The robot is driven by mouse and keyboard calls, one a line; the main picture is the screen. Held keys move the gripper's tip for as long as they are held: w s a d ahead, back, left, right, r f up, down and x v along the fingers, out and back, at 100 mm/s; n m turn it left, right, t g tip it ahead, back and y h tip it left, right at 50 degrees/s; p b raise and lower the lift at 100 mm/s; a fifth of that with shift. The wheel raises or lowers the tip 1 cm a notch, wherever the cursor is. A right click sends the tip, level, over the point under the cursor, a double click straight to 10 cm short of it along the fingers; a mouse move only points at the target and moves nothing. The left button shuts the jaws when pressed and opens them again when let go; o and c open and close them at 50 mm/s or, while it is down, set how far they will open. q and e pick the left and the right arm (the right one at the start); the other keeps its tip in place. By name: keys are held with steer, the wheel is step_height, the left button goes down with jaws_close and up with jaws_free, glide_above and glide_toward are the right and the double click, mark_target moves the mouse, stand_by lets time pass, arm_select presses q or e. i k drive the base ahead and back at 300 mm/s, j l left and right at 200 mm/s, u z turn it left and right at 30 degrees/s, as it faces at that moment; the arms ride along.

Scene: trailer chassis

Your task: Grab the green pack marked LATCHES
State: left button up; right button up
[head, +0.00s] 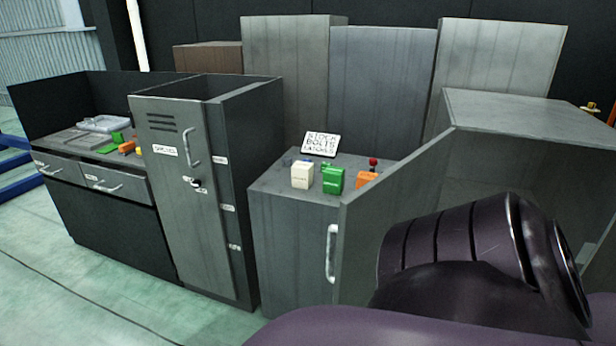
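A green pack (332,180) stands on top of a grey cabinet (290,235) in the middle of the view, between a white pack and an orange pack. Any wording on it is too small to read. A white sign (321,144) behind it carries several lines of hand lettering; the lines seem to read STOCK, BOLTS and LATCHES. Neither of my grippers shows in the head view. A dark purple arm link of mine fills the lower right.
A white pack (302,175) and an orange pack (367,180) flank the green one. A red knob (373,163) stands behind. A tall locker (185,190) and workbench (95,200) stand left. Floor (80,290) at lower left is clear.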

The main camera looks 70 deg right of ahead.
mark_target(333, 177)
steer(key=i+j+z, duration=0.1)
steer(key=i+z, duration=0.2)
steer(key=i, duration=0.95)
steer(key=i+l+z, duration=0.1)
steer(key=i+z, duration=0.8)
steer(key=z, duration=0.15)
steer(key=i+z, duration=1.05)
steer(key=z, duration=0.75)
